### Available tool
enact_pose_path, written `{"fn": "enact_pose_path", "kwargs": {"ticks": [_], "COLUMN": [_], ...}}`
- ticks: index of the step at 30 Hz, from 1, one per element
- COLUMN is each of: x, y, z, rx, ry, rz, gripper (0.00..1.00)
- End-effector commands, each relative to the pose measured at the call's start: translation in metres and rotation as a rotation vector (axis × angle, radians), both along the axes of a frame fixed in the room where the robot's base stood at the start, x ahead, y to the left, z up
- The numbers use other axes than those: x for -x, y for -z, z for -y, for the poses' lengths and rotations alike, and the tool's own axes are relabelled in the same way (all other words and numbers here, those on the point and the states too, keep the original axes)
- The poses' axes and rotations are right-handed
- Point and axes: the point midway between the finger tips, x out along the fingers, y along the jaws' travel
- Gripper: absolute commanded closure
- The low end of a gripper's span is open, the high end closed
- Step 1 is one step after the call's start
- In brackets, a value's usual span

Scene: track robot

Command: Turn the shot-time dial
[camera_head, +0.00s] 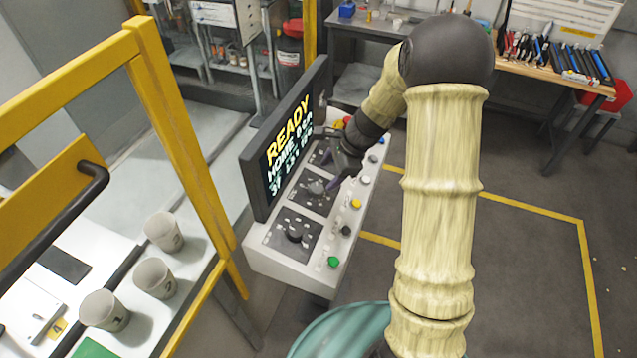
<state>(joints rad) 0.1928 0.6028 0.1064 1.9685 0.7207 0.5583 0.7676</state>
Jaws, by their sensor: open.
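A light grey control console (262,262) holds dark square panels with dials. The near dial (294,234) is a black knob on its panel. A middle dial (316,187) is a greyer knob on the panel behind it. A farther panel is mostly hidden by my gripper. The labels are too small to read, so I cannot tell which is the shot-time dial. My gripper (334,182) is open and points down just right of the middle dial; I cannot tell whether it touches it. A black screen (288,145) on the console reads "READY" and "HOME", with smaller text below.
Several coloured buttons, including a green one (333,262), line the console's right edge. Workbenches stand at the back. The floor at right is clear.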

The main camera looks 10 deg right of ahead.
Motion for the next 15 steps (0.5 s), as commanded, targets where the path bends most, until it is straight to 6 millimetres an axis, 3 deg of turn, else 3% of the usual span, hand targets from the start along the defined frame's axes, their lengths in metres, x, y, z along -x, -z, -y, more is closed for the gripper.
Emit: {"fn": "enact_pose_path", "kwargs": {"ticks": [9, 15], "x": [-0.008, -0.012], "y": [0.046, 0.065], "z": [-0.019, -0.027], "rx": [-0.001, 0.0], "ry": [0.002, 0.002], "rz": [-0.003, -0.001], "gripper": [0.41, 0.41]}}
